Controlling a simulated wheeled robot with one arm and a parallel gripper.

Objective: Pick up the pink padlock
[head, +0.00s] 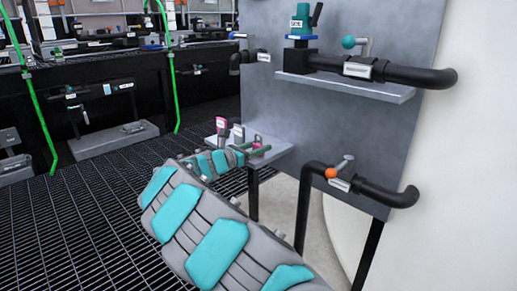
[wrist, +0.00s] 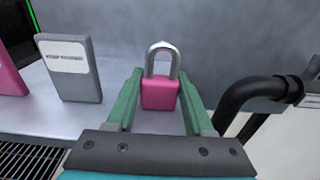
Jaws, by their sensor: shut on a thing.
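The pink padlock (wrist: 160,94) with its silver shackle pointing up is between the two green fingers of my gripper (wrist: 161,100) in the wrist view. The fingers are shut on its sides. In the head view my gripper (head: 254,150) is over the small grey shelf, at the end of my grey and teal arm. Whether the padlock's base touches the shelf cannot be told.
A grey tagged block (wrist: 70,68) stands on the shelf (wrist: 40,112) left of the padlock, and a pink item (wrist: 10,70) is farther left. A grey panel (wrist: 230,35) rises behind. A black pipe (wrist: 235,100) is at right.

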